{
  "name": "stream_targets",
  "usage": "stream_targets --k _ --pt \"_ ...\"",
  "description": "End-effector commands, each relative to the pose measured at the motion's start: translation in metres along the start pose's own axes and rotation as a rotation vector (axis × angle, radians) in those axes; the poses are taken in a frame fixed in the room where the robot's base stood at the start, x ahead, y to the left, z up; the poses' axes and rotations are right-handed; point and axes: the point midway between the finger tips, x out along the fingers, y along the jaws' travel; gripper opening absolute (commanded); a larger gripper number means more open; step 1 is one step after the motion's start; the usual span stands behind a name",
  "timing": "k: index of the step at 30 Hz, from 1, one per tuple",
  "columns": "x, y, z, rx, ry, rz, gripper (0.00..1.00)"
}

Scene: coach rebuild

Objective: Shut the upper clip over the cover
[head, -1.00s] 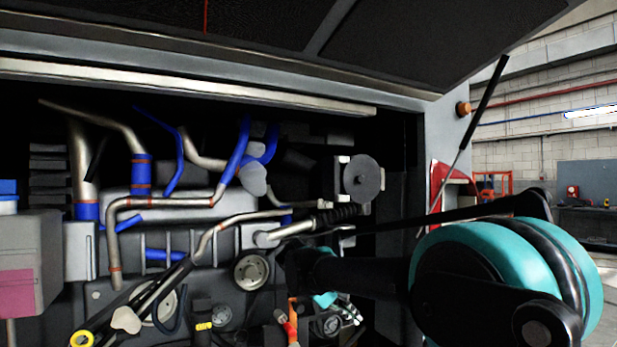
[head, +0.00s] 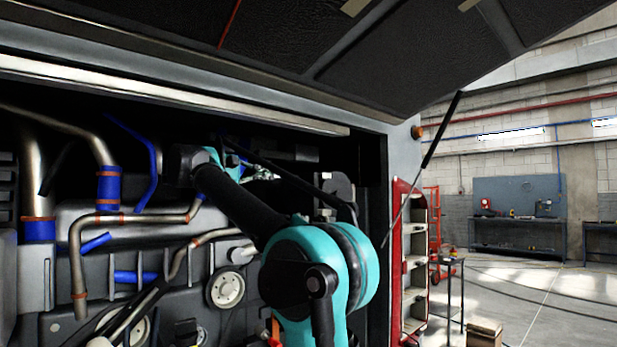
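My arm reaches up and left into the open engine bay. My gripper (head: 262,173) is at its far end, small and partly hidden behind the arm's links. I cannot tell whether its fingers are open or shut, or whether they touch anything. A grey block-like part (head: 338,186) shows right of the gripper, just left of the bay's right post. The arm covers its lower portion. It may be the mount of the round dark cover, but I cannot make out the cover's face or the upper clip.
Silver pipes with blue sleeves (head: 108,188) and a pulley (head: 226,288) fill the bay's left and middle. The raised hatch (head: 400,45) hangs overhead, with a strut (head: 425,165) at right. A red-sided shelf (head: 412,262) stands right of the bay.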

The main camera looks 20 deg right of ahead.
Motion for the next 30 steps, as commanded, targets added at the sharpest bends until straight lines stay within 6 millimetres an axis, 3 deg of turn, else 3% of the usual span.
stream_targets --k 11,30 --pt "0.011 -0.001 0.0 -0.001 0.0 -0.002 0.0" --pt "0.123 -0.002 0.0 -0.002 -0.001 -0.003 0.0"
